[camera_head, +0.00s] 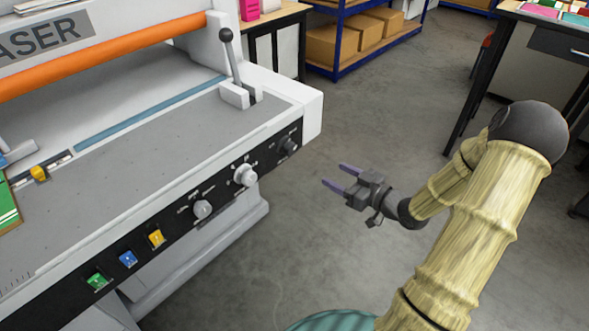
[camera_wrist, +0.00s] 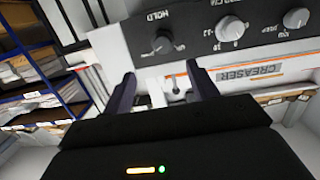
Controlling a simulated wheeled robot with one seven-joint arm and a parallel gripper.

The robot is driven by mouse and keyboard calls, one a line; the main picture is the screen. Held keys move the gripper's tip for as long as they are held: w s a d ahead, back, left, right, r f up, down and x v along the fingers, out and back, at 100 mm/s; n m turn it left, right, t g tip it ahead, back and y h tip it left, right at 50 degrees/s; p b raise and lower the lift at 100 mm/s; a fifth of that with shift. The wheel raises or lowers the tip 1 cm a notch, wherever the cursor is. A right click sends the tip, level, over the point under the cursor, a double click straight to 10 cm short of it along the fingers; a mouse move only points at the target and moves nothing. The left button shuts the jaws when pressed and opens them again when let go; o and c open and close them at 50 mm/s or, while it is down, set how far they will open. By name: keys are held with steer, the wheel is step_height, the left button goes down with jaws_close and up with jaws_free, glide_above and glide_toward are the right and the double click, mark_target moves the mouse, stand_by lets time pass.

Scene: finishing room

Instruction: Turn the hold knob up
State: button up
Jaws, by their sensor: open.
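The hold knob (camera_head: 288,145) is a dark round knob at the right end of the black front panel of the creaser (camera_head: 150,140). In the wrist view the hold knob (camera_wrist: 162,43) shows near the top, beside an upside-down HOLD label. My gripper (camera_head: 334,176) is open and empty, with its purple fingers pointing toward the panel. It is apart from the knob, to the right of and below it in the head view. In the wrist view my gripper (camera_wrist: 161,72) has the knob just above the gap between its fingertips. The knob's exact setting is too small to tell.
Two pale knobs (camera_head: 245,175) (camera_head: 202,209) and coloured buttons (camera_head: 127,259) share the panel. A black-knobbed lever (camera_head: 229,60) stands on the creaser top. Blue shelving (camera_head: 345,68) with boxes and a table (camera_head: 548,45) stand behind. The grey floor is clear around my gripper.

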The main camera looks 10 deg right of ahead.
mark_target(293, 151)
steer(key=shift+s+d+f+t+y+b, duration=0.3)
steer(key=shift+s+d+f+t+y, duration=0.1)
steer(key=shift+s+t+y, duration=0.1)
steer(key=shift+w+a, duration=0.1)
steer(key=shift+w, duration=0.1)
steer(key=b+x, duration=0.1)
steer(key=x, duration=1.6)
steer(key=shift+w+a+f, duration=0.1)
steer(key=shift+b, duration=0.3)
steer(key=c, duration=1)
